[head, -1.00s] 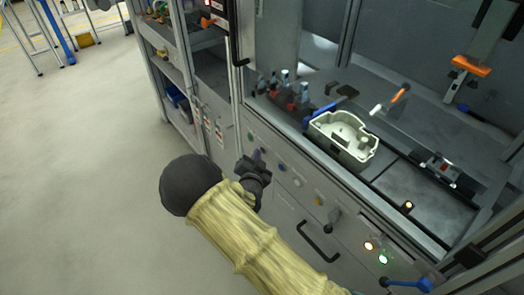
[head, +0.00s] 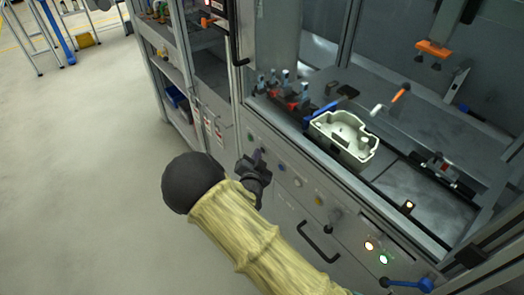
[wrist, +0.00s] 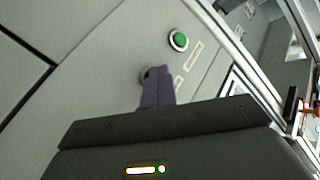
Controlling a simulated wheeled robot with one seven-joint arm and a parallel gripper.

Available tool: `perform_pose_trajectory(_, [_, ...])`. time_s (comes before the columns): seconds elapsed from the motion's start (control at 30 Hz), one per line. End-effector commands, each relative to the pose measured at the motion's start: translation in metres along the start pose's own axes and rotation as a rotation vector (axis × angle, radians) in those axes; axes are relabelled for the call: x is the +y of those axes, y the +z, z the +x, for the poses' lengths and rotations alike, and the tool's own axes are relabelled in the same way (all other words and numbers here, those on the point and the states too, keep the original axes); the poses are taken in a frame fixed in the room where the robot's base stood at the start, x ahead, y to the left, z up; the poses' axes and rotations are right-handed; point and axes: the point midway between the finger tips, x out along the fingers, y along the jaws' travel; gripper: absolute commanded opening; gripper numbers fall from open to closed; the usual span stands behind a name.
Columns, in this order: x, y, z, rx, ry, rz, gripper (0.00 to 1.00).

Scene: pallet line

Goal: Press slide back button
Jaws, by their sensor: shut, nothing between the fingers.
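A row of buttons runs along the sloped front panel of the machine. The green button (head: 250,137) is at its upper left and also shows in the wrist view (wrist: 178,40). My gripper (head: 258,157) is shut and empty, with its fingertips at the panel just right of the green button. In the wrist view the fingertips (wrist: 156,82) overlap a dark round button (wrist: 146,74), mostly hidden behind them. I cannot tell whether they touch or press it. Further right are a blue button (head: 281,167), a white one (head: 297,182) and a yellow one (head: 318,200). Labels are unreadable.
A pale casting (head: 343,138) sits inside the machine behind the panel. An orange-ended tool (head: 434,48) hangs above. Lit lamps (head: 383,259) and a black handle (head: 320,243) are at the lower right. Open floor lies to the left.

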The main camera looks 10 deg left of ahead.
Motion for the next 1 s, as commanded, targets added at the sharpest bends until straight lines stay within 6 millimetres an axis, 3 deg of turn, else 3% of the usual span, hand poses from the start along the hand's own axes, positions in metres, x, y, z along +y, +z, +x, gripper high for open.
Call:
perform_pose_trajectory(0.67, [-0.008,0.008,-0.011,-0.001,-0.001,0.001,0.0])
perform_pose_trajectory(1.0, [-0.022,0.022,-0.03,-0.001,-0.001,0.001,0.0])
